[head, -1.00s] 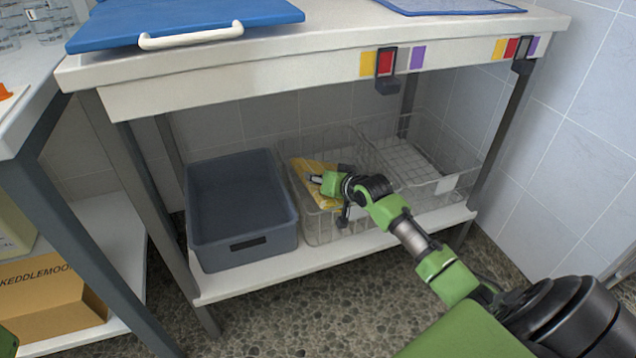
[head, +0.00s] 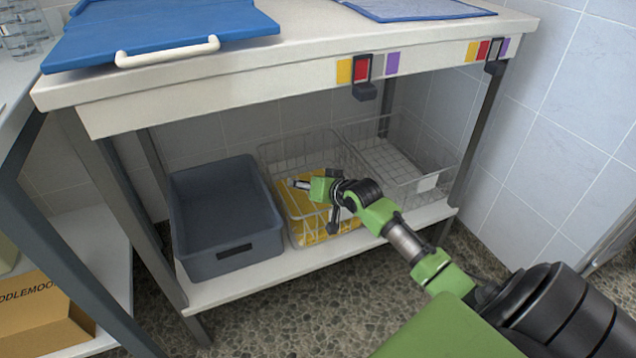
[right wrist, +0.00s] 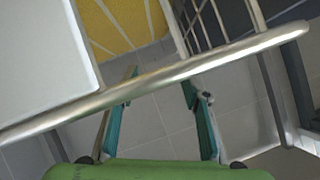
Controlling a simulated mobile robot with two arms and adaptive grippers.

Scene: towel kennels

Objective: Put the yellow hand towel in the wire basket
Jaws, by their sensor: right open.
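The yellow hand towel (head: 312,228) lies low inside the left of two wire baskets (head: 292,150), on the shelf under the table. It looks spread over the basket floor, and my right arm hides part of it. My right gripper (head: 298,184) is over this basket, above the towel and apart from it. The towel (right wrist: 115,22) shows there behind wires, and a thick rim rod (right wrist: 170,75) crosses the view. My left gripper is not in view.
A grey plastic bin (head: 222,215) stands close on the left of the basket. A second wire basket (head: 428,184) with a white label is on its right. The tabletop (head: 300,45) overhangs the shelf, with legs at its corners. A cardboard box (head: 40,310) is at lower left.

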